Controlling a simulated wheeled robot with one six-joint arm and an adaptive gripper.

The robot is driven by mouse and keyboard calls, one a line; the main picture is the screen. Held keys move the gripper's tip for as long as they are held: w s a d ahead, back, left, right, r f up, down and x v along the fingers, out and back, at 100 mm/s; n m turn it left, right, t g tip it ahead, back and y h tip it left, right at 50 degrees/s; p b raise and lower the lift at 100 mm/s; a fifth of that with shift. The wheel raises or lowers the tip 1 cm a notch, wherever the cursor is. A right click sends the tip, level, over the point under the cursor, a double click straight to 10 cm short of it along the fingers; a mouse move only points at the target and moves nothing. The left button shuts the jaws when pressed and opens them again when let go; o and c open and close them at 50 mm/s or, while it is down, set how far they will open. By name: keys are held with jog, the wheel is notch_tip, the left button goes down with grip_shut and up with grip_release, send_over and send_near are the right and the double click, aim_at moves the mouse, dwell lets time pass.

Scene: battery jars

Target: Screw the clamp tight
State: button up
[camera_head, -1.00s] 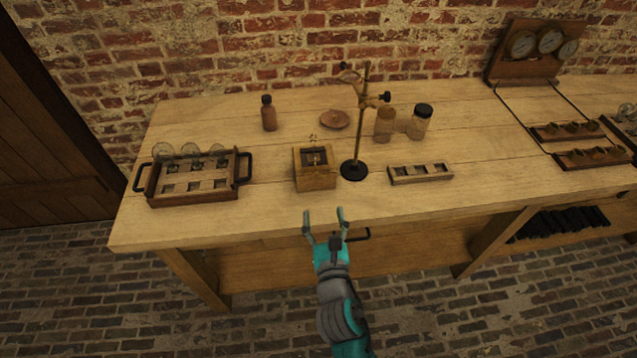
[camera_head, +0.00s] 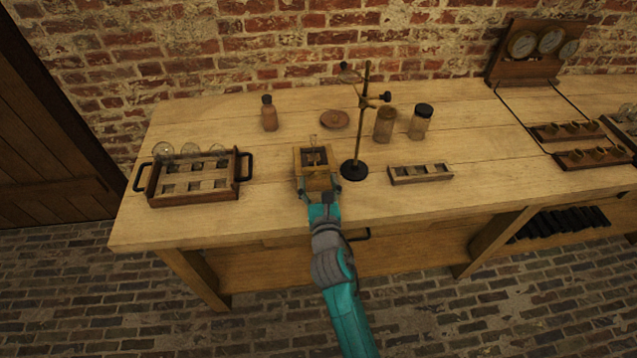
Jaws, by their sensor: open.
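A small stand with a dark upright rod (camera_head: 359,125) and a round black base stands on the bench. Its clamp (camera_head: 372,101) sits high on the rod, with a dark screw knob (camera_head: 386,96) on its right side and an arm reaching up to the left. Whether the screw is tight cannot be seen. My gripper (camera_head: 320,190) is open at the front of the small wooden box (camera_head: 317,158), its fingers on either side of the box's front. It is below and left of the clamp, apart from it.
A handled wooden tray with glass jars (camera_head: 193,197) is at the left. A brown bottle (camera_head: 269,113), a round dish (camera_head: 334,120), two jars (camera_head: 421,122) and a slotted wooden block (camera_head: 420,174) stand around. The bench front right (camera_head: 480,190) is clear.

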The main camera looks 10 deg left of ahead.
jog(key=c, duration=1.1)
jog(key=shift+c, duration=0.2)
jog(key=shift+m, duration=0.3)
